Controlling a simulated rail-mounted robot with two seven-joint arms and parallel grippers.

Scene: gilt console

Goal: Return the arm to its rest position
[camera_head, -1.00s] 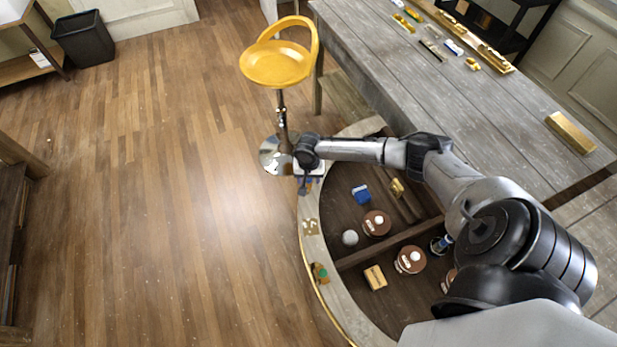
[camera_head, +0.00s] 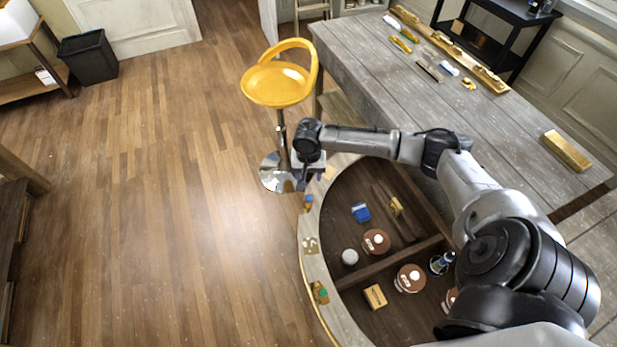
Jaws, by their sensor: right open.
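My right arm reaches in from the lower right of the head view, over the curved console. Its gripper (camera_head: 304,184) points down above the far rim of the console, beside the base of the yellow stool. The fingers are small and dark here, and I see nothing held between them. The gilt-edged console (camera_head: 335,313) has a pale curved rim and a dark recessed inside. My left arm and gripper are not in view.
Inside the console are a blue item (camera_head: 361,213), a white ball (camera_head: 349,257), brown round tins (camera_head: 410,279) and a tan block (camera_head: 375,297). A yellow stool (camera_head: 277,84) stands behind. A grey wooden table (camera_head: 430,105) bears gold pieces.

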